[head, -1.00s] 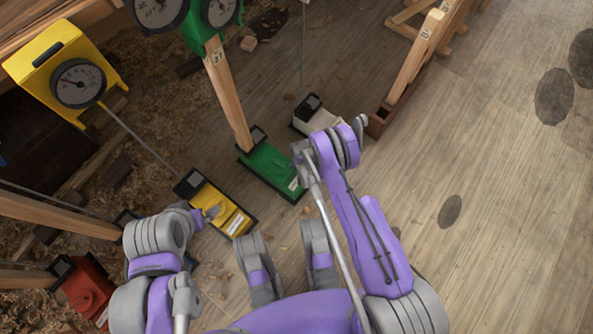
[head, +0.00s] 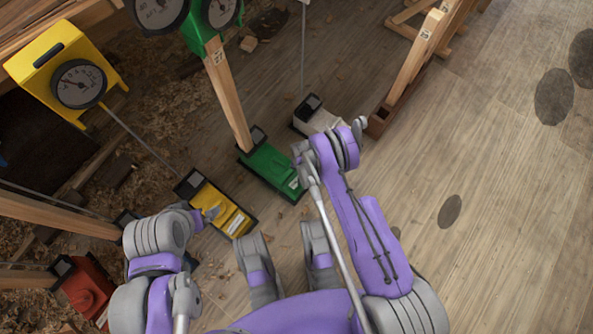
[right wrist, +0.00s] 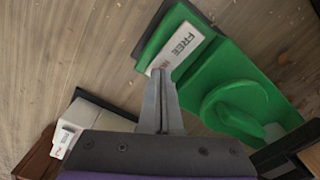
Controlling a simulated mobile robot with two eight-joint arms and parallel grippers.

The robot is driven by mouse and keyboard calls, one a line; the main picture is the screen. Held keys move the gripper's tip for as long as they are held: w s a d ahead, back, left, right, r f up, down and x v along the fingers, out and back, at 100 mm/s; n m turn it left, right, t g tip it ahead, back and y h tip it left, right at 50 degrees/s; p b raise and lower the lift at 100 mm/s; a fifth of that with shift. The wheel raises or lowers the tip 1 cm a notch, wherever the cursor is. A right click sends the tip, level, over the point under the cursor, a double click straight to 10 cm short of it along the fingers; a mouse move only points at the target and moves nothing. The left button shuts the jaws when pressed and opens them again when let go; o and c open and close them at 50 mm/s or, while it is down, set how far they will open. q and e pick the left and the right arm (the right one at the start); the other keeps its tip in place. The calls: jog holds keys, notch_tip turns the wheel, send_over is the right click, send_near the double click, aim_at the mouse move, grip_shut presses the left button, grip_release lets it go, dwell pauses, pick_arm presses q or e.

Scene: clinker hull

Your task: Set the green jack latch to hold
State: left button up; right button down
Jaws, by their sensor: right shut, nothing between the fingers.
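The green jack (head: 272,172) sits on the floor at the foot of a wooden post. In the right wrist view its green body (right wrist: 245,70) fills the upper right, with a round green part (right wrist: 235,108) on top. A white label (right wrist: 182,47) reads FREE; a second, reddish word beside it is mostly hidden behind my fingers. My right gripper (right wrist: 160,78) is shut and empty, its tips in front of the label's edge; I cannot tell if they touch. In the head view my right arm covers that gripper. My left gripper (head: 208,213) is by the yellow jack, its fingers unclear.
The yellow jack (head: 232,221) stands left of the green one, a white jack (head: 318,118) right of it, and a red jack (head: 88,290) at lower left. Dial gauges (head: 78,84) and wooden posts (head: 228,95) rise behind.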

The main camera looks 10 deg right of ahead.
notch_tip(320, 180, up, 6)
jog(key=p, duration=0.2)
jog(key=shift+r+p, duration=0.2)
jog(key=shift+p, duration=0.1)
dwell(0.6)
